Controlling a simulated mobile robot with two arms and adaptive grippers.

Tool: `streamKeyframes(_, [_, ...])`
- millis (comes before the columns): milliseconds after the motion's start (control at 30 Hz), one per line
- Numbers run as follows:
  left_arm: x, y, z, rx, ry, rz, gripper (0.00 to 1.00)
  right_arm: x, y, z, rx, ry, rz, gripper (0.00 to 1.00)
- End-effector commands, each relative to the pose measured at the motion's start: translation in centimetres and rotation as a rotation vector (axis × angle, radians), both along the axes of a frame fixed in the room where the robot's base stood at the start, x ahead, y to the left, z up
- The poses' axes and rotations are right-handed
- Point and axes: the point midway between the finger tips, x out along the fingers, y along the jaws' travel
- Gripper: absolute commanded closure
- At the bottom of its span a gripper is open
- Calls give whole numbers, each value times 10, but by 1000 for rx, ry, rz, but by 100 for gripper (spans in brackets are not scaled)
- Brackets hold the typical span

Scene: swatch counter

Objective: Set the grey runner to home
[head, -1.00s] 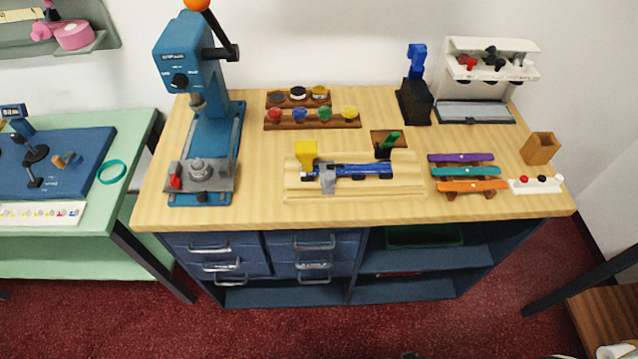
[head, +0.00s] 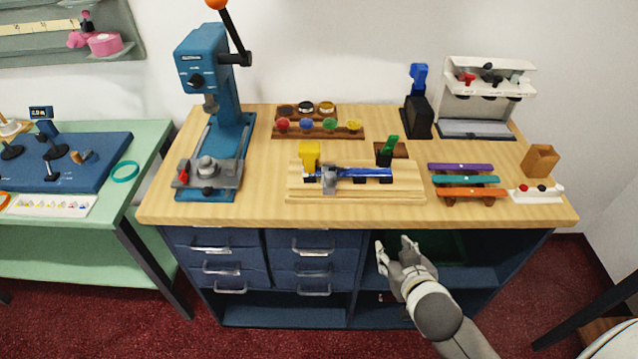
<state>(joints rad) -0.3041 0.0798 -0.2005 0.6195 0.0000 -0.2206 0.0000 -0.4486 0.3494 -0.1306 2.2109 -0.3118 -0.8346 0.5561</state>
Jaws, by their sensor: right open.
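The grey runner (head: 329,180) sits on a blue rail (head: 362,173), toward its left end. The rail lies on a pale wooden board (head: 405,190) on the bench top. A yellow block (head: 310,154) stands at the rail's left end, just left of the runner, and a green-handled piece (head: 387,151) stands behind its right end. I cannot make out a home mark. My right gripper (head: 393,246) is open and empty, in front of the bench's front edge, below and right of the runner. My left gripper is not in view.
A blue press (head: 212,120) stands left on the wooden bench (head: 260,207). Racks of coloured knobs (head: 318,132) lie behind the board. Purple, teal and orange bars (head: 470,192) and a white button box (head: 537,194) lie to the right. The bench's front strip is clear.

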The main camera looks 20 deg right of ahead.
Motion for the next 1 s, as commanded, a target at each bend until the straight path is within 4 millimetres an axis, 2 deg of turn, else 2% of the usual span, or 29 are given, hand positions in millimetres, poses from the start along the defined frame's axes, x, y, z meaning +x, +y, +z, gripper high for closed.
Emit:
streamKeyframes(33, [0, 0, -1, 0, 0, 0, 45, 13, -3, 14, -2, -74, 13, 57])
streamKeyframes(200, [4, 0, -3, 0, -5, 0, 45, 47, 2, 68, 38, -324, 104, 57])
streamKeyframes(400, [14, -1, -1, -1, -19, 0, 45, 72, 22, 100, 106, -510, 325, 57])
streamKeyframes(533, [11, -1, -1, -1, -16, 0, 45, 75, 38, 108, 157, -552, 485, 57])
streamKeyframes(700, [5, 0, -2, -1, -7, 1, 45, 73, 50, 109, 201, -548, 609, 57])
streamKeyframes(867, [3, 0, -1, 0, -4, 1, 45, 75, 54, 109, 212, -543, 636, 57])
streamKeyframes(1000, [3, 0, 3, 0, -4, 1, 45, 86, 60, 110, 213, -546, 633, 57])
